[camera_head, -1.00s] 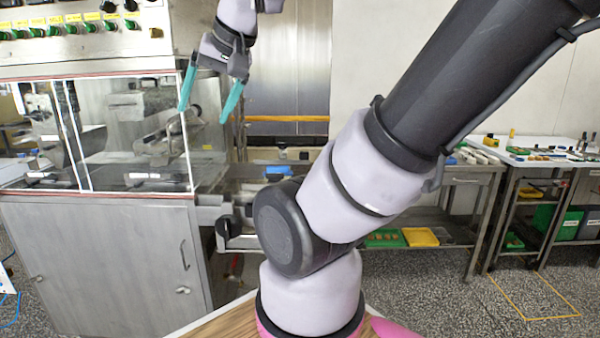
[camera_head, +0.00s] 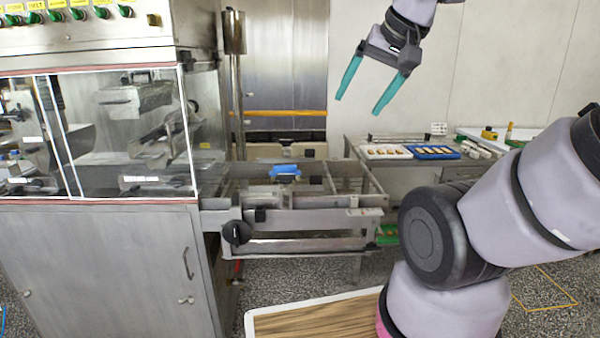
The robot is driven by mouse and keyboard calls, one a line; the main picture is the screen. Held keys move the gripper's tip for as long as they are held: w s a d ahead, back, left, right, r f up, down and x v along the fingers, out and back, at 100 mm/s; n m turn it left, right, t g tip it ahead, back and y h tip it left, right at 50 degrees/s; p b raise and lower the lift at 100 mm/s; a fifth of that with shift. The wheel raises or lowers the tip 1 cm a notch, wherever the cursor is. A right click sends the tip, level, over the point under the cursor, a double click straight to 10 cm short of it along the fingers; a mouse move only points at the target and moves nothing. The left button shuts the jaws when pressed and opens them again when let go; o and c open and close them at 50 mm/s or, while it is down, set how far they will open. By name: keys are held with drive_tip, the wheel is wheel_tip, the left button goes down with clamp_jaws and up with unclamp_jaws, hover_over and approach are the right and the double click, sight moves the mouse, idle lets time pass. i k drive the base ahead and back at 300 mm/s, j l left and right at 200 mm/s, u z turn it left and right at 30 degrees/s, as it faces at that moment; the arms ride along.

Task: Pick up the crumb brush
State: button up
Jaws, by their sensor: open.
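A small blue object (camera_head: 286,170) lies on the mesh outfeed of the enrober (camera_head: 330,187), near the middle of the picture. It may be the crumb brush, but it is too small to tell for sure. My gripper (camera_head: 358,105) hangs high in the air, with its two teal fingers spread apart and nothing between them. In the picture it is above and to the right of the blue object, clearly apart from it.
The enrober's cabinet (camera_head: 110,265) and clear guard stand at the left. Behind the outfeed is a steel table with a white tray (camera_head: 370,153) and a blue tray (camera_head: 443,156) of small pieces. A wood-topped surface (camera_head: 310,322) is at the bottom. My arm covers the lower right.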

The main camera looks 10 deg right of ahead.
sight(282, 168)
drive_tip(key=i+l+u, duration=0.15)
drive_tip(key=i, duration=0.3)
drive_tip(key=i+l+u, duration=0.1)
drive_tip(key=i+l, duration=0.3)
